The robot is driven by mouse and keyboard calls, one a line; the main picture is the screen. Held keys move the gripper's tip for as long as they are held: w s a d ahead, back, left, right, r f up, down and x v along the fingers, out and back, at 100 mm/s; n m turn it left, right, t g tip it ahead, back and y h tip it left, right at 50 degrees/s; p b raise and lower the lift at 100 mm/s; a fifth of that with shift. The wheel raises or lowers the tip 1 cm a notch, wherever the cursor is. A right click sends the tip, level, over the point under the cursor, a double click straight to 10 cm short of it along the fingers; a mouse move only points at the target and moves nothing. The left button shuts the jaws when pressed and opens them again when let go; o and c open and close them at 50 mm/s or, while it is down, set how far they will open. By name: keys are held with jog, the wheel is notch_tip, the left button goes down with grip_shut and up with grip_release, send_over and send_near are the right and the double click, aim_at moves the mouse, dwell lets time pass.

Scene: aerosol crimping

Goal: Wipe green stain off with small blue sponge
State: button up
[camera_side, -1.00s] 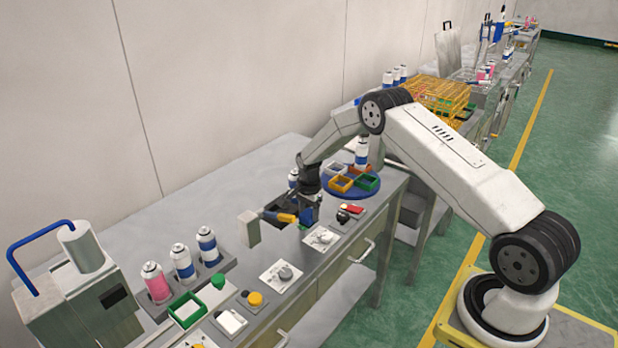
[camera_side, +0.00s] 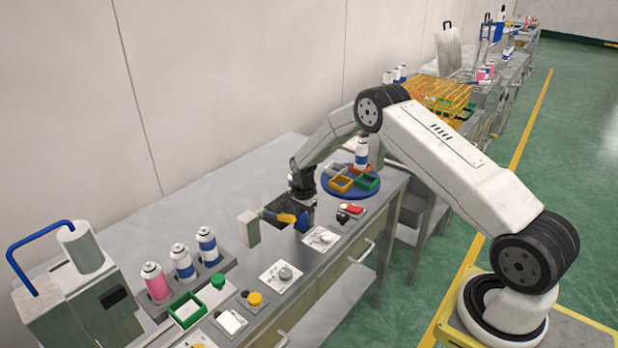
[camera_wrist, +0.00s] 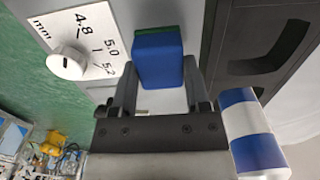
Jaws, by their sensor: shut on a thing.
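The small blue sponge (camera_wrist: 158,62) is between my gripper's fingers (camera_wrist: 160,90) in the wrist view. A thin green strip (camera_wrist: 160,29) shows along its far edge. I cannot tell if this is the stain or part of the sponge. In the side view, the blue sponge (camera_side: 303,223) is low at the bench top under my gripper (camera_side: 299,212), which is shut on it. Whether it touches the surface is unclear. No other green stain can be made out; the sponge and gripper may cover it.
A white dial plate (camera_side: 321,238) lies beside the sponge; its knob (camera_wrist: 68,63) shows in the wrist view. A blue-and-white can (camera_wrist: 252,128) stands close to my gripper. A dark fixture (camera_wrist: 255,50) and a grey upright block (camera_side: 249,229) are nearby. A round blue tray (camera_side: 351,184) stands behind.

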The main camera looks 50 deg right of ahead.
jog(key=shift+w+a, duration=0.1)
jog(key=shift+a, duration=0.15)
jog(key=shift+a+f, duration=0.1)
jog(key=shift+a, duration=1.25)
jog(key=shift+d+f, duration=0.1)
jog(key=shift+d, duration=1.55)
jog(key=shift+d, duration=0.2)
jog(key=shift+s+d, duration=0.2)
jog(key=shift+d, duration=1.1)
